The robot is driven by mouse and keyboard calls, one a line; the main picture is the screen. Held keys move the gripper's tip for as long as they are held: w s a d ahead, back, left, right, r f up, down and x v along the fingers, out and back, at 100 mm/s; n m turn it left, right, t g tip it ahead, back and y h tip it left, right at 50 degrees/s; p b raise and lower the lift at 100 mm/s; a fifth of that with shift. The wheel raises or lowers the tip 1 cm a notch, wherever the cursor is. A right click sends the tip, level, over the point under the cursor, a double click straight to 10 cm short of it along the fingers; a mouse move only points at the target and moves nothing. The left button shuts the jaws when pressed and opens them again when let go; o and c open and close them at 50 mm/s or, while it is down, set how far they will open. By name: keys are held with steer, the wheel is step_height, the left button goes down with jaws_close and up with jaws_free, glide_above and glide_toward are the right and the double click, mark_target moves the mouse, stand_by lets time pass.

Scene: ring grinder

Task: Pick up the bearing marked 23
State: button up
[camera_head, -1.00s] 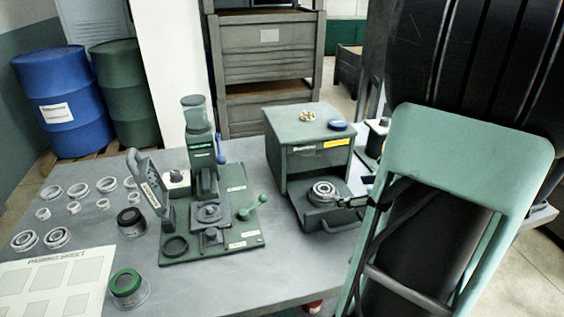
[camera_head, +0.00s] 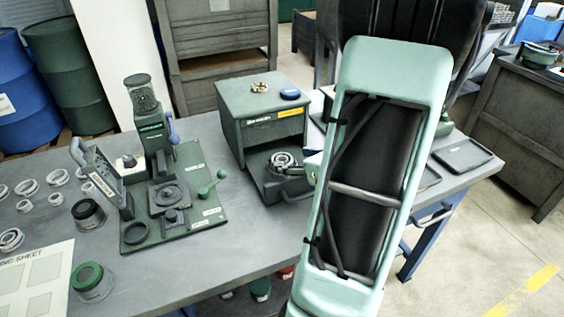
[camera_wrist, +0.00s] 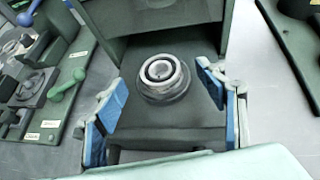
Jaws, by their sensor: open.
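A metal ring bearing (camera_head: 284,162) sits on the pulled-out tray (camera_head: 262,178) of a green box-shaped machine (camera_head: 262,118). In the wrist view the bearing (camera_wrist: 160,72) lies flat on a round seat on the tray. No number on it can be read. My gripper (camera_wrist: 163,95) is open, with one blue-padded finger to the left of the bearing and one to the right, both apart from it. In the head view my arm hides most of the gripper. Several other rings (camera_head: 58,177) lie at the table's left; their marks are too small to read.
A green press (camera_head: 160,160) with a lever stands left of the machine. Dark and green-topped jars (camera_head: 92,280) and a printed sheet (camera_head: 35,290) lie further left. A brass part and a blue puck (camera_head: 290,94) sit on the machine's top. A shallow tray (camera_head: 465,154) is at the right.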

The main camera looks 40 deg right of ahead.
mark_target(280, 158)
steer(key=x, duration=0.5)
steer(key=shift+s+f, duration=0.15)
steer(key=shift+f, duration=0.05)
steer(key=shift+c, duration=0.7)
steer(key=c, duration=1.3)
